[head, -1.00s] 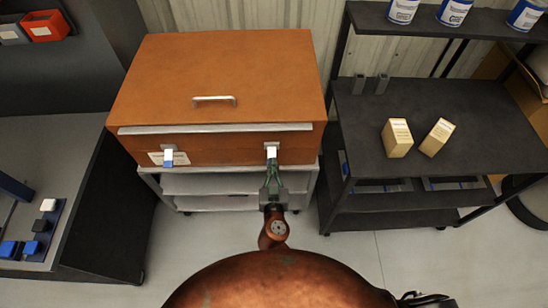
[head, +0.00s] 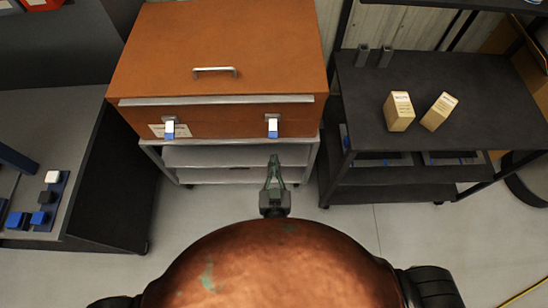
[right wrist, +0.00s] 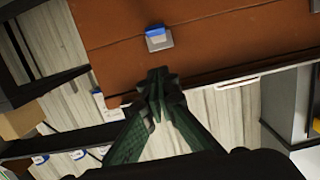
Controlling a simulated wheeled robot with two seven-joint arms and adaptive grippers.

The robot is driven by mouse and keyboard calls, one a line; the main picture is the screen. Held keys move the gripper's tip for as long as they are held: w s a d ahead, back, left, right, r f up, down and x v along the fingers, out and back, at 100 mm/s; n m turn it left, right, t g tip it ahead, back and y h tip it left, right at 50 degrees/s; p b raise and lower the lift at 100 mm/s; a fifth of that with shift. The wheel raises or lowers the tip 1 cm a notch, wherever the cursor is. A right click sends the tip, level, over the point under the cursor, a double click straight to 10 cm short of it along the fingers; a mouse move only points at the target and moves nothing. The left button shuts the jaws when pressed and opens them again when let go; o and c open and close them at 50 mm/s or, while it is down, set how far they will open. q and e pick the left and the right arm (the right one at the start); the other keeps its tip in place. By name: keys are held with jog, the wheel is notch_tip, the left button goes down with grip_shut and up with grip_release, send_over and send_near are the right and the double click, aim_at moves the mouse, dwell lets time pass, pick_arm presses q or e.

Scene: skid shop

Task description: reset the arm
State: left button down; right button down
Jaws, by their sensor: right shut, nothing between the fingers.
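My right gripper (head: 274,160) is shut and empty. In the head view it is in front of the white cart, below the orange-brown chest (head: 215,60) and apart from it. In the right wrist view the gripper's closed green fingers (right wrist: 157,82) point at the chest's front, with a blue-and-white latch (right wrist: 158,38) just beyond the tips. In the head view the chest's lid is down. Its right latch (head: 272,127) and left latch (head: 170,130) both show blue and white on the front. My left gripper is out of view.
The chest stands on a white cart (head: 230,157). A dark shelf unit (head: 450,90) at the right bears two tan boxes (head: 398,112). A grey bench (head: 50,135) with small blue, black and white blocks is at the left. Floor between is clear.

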dwell(0.4)
notch_tip(320, 180, down, 19)
jog(key=d+n+g+y, duration=0.1)
jog(key=d+n+g, duration=0.1)
jog(key=n+g, duration=0.15)
jog(key=s+d+f+n+g, duration=0.1)
jog(key=s+d+f+g, duration=0.3)
jog(key=f, duration=0.7)
jog(key=s+d+f+g, duration=0.1)
jog(key=s+d+f, duration=0.35)
jog(key=f, duration=0.55)
jog(key=s+d+f+g, duration=0.2)
jog(key=s+d+f, duration=0.4)
jog(key=s, duration=0.6)
jog(key=s+d+f+m+g+p, duration=0.1)
jog(key=s+d+f+g, duration=0.2)
jog(key=s+d+f, duration=0.4)
jog(key=s+d+f+m+g, duration=0.1)
jog(key=s+d+f, duration=0.5)
jog(key=s, duration=1.3)
notch_tip(320, 180, down, 2)
jog(key=shift+d+f+g+p, duration=0.1)
jog(key=shift+d+g+p, duration=0.1)
jog(key=shift+g+p, duration=0.4)
jog(key=shift+s, duration=0.1)
